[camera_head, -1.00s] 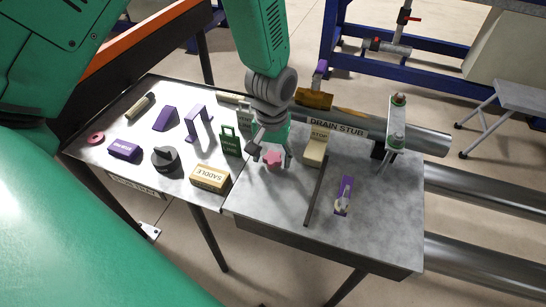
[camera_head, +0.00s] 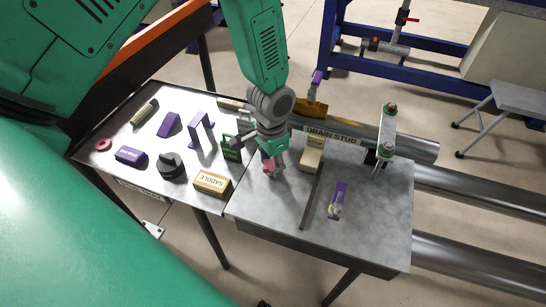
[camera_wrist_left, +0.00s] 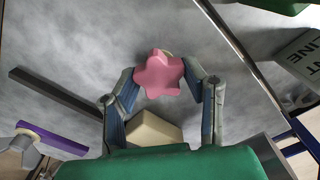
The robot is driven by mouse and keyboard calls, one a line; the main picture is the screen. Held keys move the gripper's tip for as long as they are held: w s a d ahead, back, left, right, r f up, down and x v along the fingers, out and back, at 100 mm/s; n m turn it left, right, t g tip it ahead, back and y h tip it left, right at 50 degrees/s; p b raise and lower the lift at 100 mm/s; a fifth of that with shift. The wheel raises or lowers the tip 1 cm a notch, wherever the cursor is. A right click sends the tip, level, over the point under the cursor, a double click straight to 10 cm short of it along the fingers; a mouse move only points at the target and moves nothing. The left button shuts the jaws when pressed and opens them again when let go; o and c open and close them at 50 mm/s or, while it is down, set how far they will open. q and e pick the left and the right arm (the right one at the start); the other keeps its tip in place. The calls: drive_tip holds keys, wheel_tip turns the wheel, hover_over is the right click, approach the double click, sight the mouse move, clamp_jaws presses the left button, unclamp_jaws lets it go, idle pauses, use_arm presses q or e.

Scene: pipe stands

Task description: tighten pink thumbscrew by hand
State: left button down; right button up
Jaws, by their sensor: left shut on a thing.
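The pink thumbscrew (camera_head: 267,166) is a star-shaped knob on the right-hand metal tabletop, partly hidden by the fingers in the head view. It shows clearly in the left wrist view (camera_wrist_left: 158,73), with its lobed top facing the camera. My left gripper (camera_head: 271,172) points down over it. In the left wrist view the two fingers of the left gripper (camera_wrist_left: 160,78) are shut on the knob from opposite sides. My right gripper is in neither view.
A beige STOP block (camera_head: 312,155) and a dark bar (camera_head: 311,200) lie right of the knob. A purple piece (camera_head: 338,198) is further right. A green bracket (camera_head: 231,150) and SADDLE block (camera_head: 212,182) are left. The tabletop in front is clear.

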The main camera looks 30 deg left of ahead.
sight(271, 162)
use_arm(q)
drive_tip(key=m, duration=0.1)
drive_tip(key=m+p, duration=0.1)
drive_tip(key=m, duration=0.2)
drive_tip(key=shift+w+a+r+p, duration=0.1)
drive_tip(key=shift+a+r+p, duration=0.05)
drive_tip(key=shift+r+p, duration=0.15)
drive_tip(key=c, duration=1.1)
unclamp_jaws()
drive_tip(key=shift+f, duration=0.25)
drive_tip(key=shift+o, duration=0.2)
drive_tip(key=shift+a+f+b, duration=0.1)
drive_tip(key=shift+a+b, duration=0.05)
drive_tip(key=shift+b, duration=0.15)
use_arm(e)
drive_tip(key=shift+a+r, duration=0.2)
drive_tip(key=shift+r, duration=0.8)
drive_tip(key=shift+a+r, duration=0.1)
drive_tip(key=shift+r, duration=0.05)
use_arm(q)
drive_tip(key=r+p, duration=0.1)
drive_tip(key=r, duration=0.1)
drive_tip(key=r+p, duration=0.3)
drive_tip(key=shift+d+r, duration=0.25)
drive_tip(key=shift+r, duration=0.35)
drive_tip(key=shift+a, duration=0.1)
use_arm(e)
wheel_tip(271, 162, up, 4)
use_arm(q)
drive_tip(key=shift+f, duration=0.1)
